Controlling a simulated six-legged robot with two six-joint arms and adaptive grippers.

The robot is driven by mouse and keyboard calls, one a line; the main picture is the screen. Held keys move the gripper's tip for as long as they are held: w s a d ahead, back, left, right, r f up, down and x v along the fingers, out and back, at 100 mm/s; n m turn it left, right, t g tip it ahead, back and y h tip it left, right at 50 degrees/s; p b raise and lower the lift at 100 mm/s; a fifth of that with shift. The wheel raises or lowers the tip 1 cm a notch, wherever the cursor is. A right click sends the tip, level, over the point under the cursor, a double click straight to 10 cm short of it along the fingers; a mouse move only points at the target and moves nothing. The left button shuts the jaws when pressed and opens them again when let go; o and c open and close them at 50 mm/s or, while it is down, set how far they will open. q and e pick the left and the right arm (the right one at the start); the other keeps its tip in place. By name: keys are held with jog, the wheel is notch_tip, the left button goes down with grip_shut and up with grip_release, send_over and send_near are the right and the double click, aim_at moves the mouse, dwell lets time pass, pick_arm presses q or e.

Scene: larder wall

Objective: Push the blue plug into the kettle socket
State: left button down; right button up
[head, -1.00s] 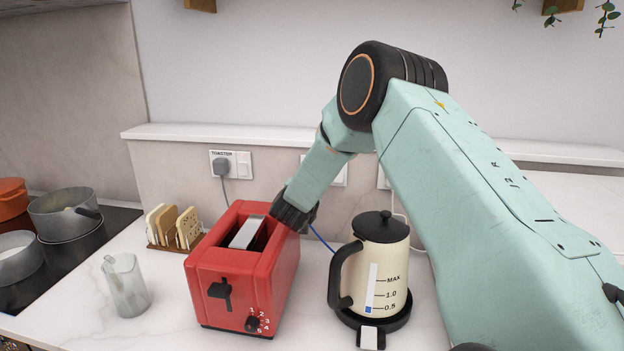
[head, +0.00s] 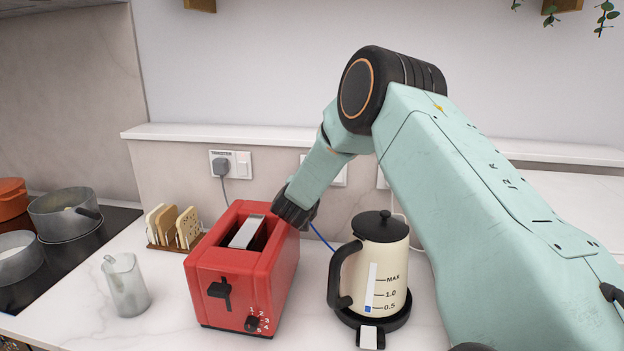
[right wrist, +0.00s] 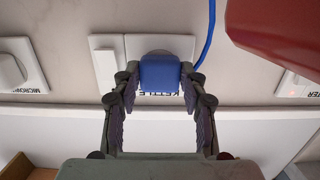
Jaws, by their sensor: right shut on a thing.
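The blue plug (right wrist: 160,73) is between the fingertips of my right gripper (right wrist: 160,82) in the right wrist view, which is shut on it. The white kettle socket plate (right wrist: 128,46) lies directly behind the plug, which partly covers its KETTLE label. I cannot tell whether the plug is touching the plate or seated in it. In the head view my right wrist (head: 295,208) reaches behind the red toaster; its fingertips and the plug are hidden there. The cream kettle (head: 383,265) stands on its black base. My left gripper is not in view.
The red toaster (head: 240,265) stands close beside my right wrist; it also shows in the wrist view (right wrist: 280,35). The toaster socket (head: 230,164) holds a grey plug. The microwave socket (right wrist: 18,68) is on the other side. A blue cord (head: 321,238) runs toward the kettle.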

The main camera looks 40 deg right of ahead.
jog(key=o, duration=1.1)
jog(key=shift+o, duration=0.2)
jog(key=v, duration=1.2)
jog(key=shift+w+r, duration=0.1)
